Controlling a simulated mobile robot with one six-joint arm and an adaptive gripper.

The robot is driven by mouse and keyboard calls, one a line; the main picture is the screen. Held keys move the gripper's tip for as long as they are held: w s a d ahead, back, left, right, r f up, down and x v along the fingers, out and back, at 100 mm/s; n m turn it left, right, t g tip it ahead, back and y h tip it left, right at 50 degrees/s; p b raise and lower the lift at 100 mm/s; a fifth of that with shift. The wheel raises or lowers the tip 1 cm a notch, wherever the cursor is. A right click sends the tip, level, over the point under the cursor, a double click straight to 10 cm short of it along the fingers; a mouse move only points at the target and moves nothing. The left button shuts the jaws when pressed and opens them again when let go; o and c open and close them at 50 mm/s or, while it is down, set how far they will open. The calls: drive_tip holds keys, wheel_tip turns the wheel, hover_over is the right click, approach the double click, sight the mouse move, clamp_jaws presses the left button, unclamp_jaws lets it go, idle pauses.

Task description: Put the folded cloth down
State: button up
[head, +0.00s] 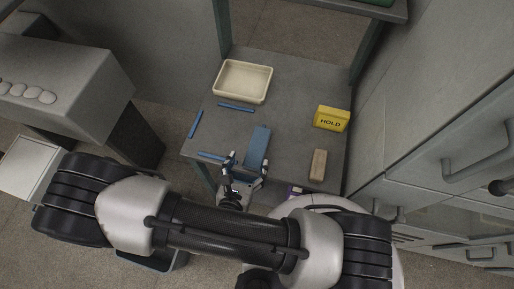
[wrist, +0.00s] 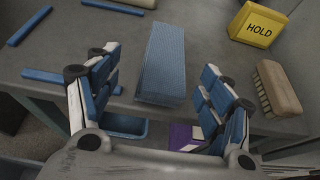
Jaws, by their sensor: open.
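The folded cloth (head: 257,146) is a long blue strip lying on the grey table near its front edge. In the wrist view the cloth (wrist: 166,62) lies flat ahead of my gripper, its near end close to the table's edge. My gripper (head: 249,163) is open and empty at the front of the table. In the wrist view its fingers (wrist: 158,68) stand apart on either side of the cloth's near end, with gaps between them and the cloth.
Blue strips (head: 236,107) mark an area at the table's left. A cream tray (head: 243,82) stands behind it. A yellow HOLD block (head: 331,118) and a wooden brush (head: 318,165) are at the right. A blue bin (wrist: 125,125) is below the edge.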

sight(256, 148)
drive_tip(key=shift+x, duration=1.15)
drive_tip(key=b+x, duration=0.1)
drive_tip(key=x, duration=0.3)
drive_tip(key=shift+s+d+b, duration=0.2)
drive_tip(key=shift+d+b, duration=0.15)
drive_tip(key=shift+d, duration=0.05)
drive_tip(key=shift+w+d+f, duration=0.15)
drive_tip(key=shift+w+f, duration=0.05)
drive_tip(key=shift+w, duration=0.4)
drive_tip(key=c, duration=1.2)
drive_tip(key=shift+c, duration=0.2)
drive_tip(key=shift+r, duration=0.15)
wheel_tip(256, 148, up, 20)
drive_tip(key=p, duration=1.2)
